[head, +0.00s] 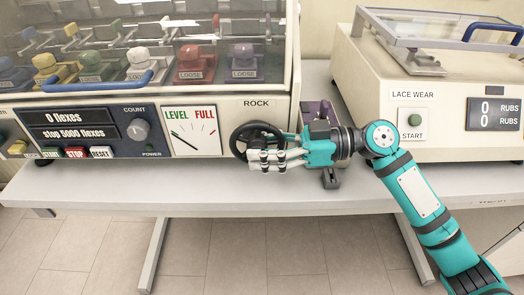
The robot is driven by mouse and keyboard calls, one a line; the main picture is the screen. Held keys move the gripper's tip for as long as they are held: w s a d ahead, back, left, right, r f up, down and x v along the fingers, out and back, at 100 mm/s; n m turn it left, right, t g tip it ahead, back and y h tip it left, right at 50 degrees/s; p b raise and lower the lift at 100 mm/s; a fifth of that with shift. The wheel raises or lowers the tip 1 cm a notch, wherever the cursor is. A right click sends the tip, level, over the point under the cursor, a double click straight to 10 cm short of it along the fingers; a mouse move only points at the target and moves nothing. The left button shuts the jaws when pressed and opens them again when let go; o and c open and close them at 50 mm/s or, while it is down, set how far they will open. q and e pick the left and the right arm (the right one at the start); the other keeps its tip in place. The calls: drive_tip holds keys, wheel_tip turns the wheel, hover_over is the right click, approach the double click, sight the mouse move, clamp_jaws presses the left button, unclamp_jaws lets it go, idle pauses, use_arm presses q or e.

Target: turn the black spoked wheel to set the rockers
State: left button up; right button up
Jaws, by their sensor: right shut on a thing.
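The black spoked wheel (257,132) is on the front of the cream machine, below the word ROCK and right of the LEVEL/FULL dial. My right gripper (262,158) is at the wheel and shut on its lower part; the white fingers cover the lower rim. My left gripper is not in view.
A display (76,118) reads 0 flexes and stop 5000 flexes. A COUNT knob (139,130) and START, STOP and RESET buttons are left of the dial. The LACE WEAR machine (430,85) stands right, behind my right arm. A purple-topped item (316,108) stands between the machines. The front bench strip (120,188) is clear.

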drive_tip(key=shift+s+f, duration=0.25)
drive_tip(key=o, duration=0.8)
drive_tip(key=shift+c, duration=0.2)
drive_tip(key=shift+o, duration=1)
drive_tip(key=shift+s+r, duration=0.15)
drive_tip(key=shift+r, duration=0.05)
drive_tip(key=shift+d, duration=0.15)
drive_tip(key=d, duration=0.4)
drive_tip(key=d+r, duration=0.1)
drive_tip(key=d, duration=0.6)
drive_tip(key=shift+d+r, duration=0.15)
drive_tip(key=shift+d, duration=0.2)
